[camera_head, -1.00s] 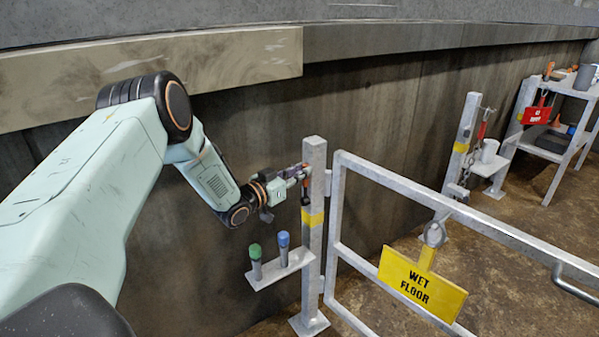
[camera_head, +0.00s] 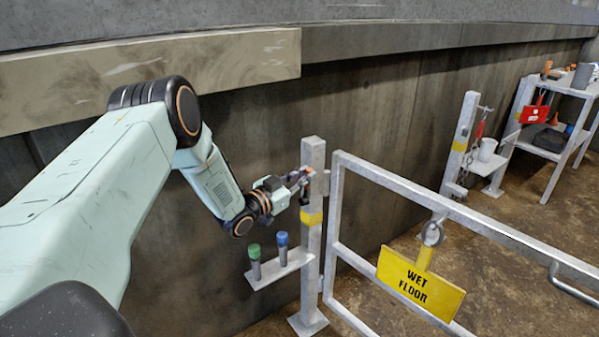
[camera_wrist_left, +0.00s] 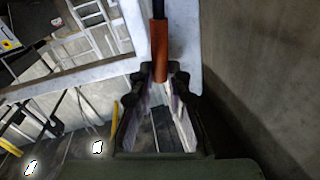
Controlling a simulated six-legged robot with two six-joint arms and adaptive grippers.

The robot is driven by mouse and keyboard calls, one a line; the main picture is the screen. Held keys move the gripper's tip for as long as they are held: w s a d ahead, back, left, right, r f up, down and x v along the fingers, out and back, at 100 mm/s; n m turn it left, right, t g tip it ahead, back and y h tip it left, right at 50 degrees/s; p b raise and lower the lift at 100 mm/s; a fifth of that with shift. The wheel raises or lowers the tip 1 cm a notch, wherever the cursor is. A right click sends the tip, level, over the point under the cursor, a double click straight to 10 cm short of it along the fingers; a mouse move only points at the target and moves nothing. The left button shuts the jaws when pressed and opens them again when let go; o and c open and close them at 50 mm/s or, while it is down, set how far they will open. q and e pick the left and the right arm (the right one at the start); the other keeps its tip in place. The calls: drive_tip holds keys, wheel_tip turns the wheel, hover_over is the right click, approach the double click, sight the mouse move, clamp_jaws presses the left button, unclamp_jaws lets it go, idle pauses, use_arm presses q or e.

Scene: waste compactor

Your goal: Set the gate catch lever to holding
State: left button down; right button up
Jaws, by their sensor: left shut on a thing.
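The gate catch lever is on the galvanised gate post (camera_head: 314,237). It shows an orange-red grip and a dark shaft; the grip (camera_wrist_left: 160,50) is clear in the left wrist view. My left gripper (camera_head: 303,177) reaches the upper part of the post from the left. In the wrist view, the jaws of my left gripper (camera_wrist_left: 160,80) are shut on the lever's grip, its end lying between the fingers. The gripper hides much of the lever in the head view, so its exact setting cannot be told. My right gripper is not in view.
The gate (camera_head: 337,215) stands right of the post, with a yellow wet-floor sign (camera_head: 420,285) hanging on it. A small shelf (camera_head: 280,268) holds a green-capped and a blue-capped tube below my gripper. A concrete wall (camera_head: 370,110) runs behind. A second post (camera_head: 460,140) stands farther right.

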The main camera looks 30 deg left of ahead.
use_arm(q)
drive_tip(key=s+d+f+m+t+h, duration=0.1)
drive_tip(key=d+f+m, duration=0.4)
drive_tip(key=m, duration=0.5)
drive_tip(key=shift+s+d+f+h, duration=0.15)
drive_tip(key=shift+s+d+h, duration=0.5)
drive_tip(key=shift+s, duration=0.2)
drive_tip(key=c, duration=1.3)
unclamp_jaws()
drive_tip(key=shift+y, duration=0.25)
drive_tip(key=shift+s, duration=0.1)
drive_tip(key=v, duration=1.1)
drive_tip(key=shift+s+a, duration=0.15)
drive_tip(key=shift+s, duration=0.2)
drive_tip(key=shift+f, duration=0.1)
